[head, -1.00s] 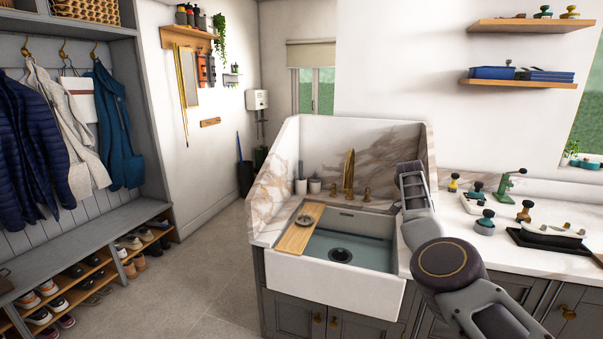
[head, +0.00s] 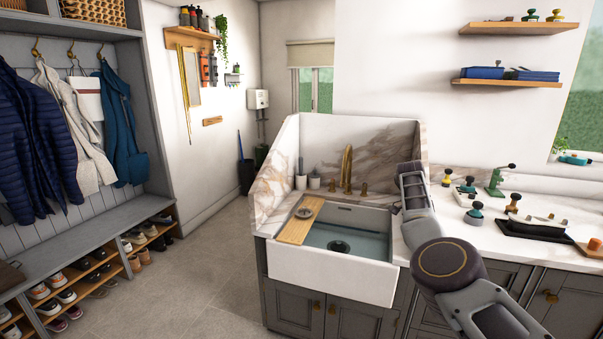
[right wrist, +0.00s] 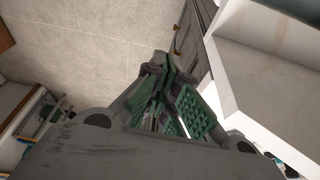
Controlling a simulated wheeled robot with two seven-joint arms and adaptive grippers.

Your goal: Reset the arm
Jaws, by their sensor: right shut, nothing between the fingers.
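My right arm comes in from the lower right in the head view and lies over the counter at the right end of the sink. Its fingers are hidden behind the arm's own links there. In the right wrist view my right gripper (right wrist: 168,75) is shut and empty, with its green pads drawn together. It is above the floor (right wrist: 75,45), beside the front of the white sink (right wrist: 225,75). My left gripper is in neither view.
The sink (head: 330,270) has a wooden board (head: 300,222) across its left side and a brass tap (head: 347,168) behind. Stamp-like tools and a dark tray (head: 545,231) stand on the counter at right. A shoe bench (head: 80,235) is at left; the floor (head: 195,275) between is clear.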

